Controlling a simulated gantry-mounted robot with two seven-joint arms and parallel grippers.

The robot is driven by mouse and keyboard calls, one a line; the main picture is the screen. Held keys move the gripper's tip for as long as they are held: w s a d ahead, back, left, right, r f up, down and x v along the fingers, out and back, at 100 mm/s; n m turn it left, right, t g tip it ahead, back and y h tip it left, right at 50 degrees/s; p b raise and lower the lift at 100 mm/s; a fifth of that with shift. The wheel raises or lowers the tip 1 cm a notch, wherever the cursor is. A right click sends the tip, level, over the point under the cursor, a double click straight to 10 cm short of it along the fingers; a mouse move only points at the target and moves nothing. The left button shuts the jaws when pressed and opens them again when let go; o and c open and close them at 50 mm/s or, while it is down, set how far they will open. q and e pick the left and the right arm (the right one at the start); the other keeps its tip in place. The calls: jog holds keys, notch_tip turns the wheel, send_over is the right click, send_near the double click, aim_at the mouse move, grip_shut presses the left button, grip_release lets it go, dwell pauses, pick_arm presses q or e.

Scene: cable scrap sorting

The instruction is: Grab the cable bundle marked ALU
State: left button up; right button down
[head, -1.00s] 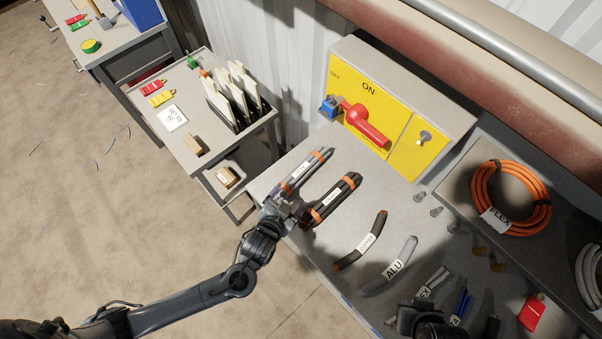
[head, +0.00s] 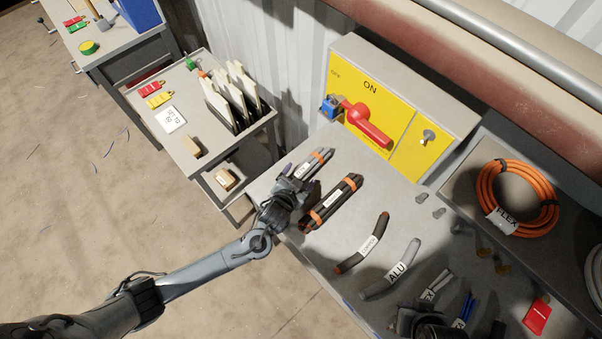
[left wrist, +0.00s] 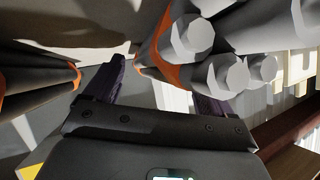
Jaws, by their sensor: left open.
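A bundle of light grey cables (head: 313,162) with orange bands and a white tag lies at the back left of the grey bench; its tag is too small to read. My left gripper (head: 297,184) is open at the bundle's near end. In the left wrist view the open fingers (left wrist: 160,86) are close to the grey rod ends (left wrist: 228,72), which partly cover the right finger; contact cannot be told. A dark bundle (head: 340,198) lies just right of it. A single grey cable piece (head: 402,258) carries a readable ALU label. A dark part at the bottom edge seems to be my right gripper (head: 425,322).
A dark cable piece (head: 376,228) lies between the dark bundle and the ALU piece. A yellow switch panel (head: 400,115) with a red handle stands behind. An orange coil marked FLEX (head: 545,180) is on the right shelf. A trolley (head: 205,165) stands left of the bench.

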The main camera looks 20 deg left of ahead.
pick_arm(q)
jog(key=shift+w+f, duration=0.2)
jog(key=shift+w, duration=0.05)
grip_shut()
jog(key=shift+r, duration=0.1)
dwell(0.3)
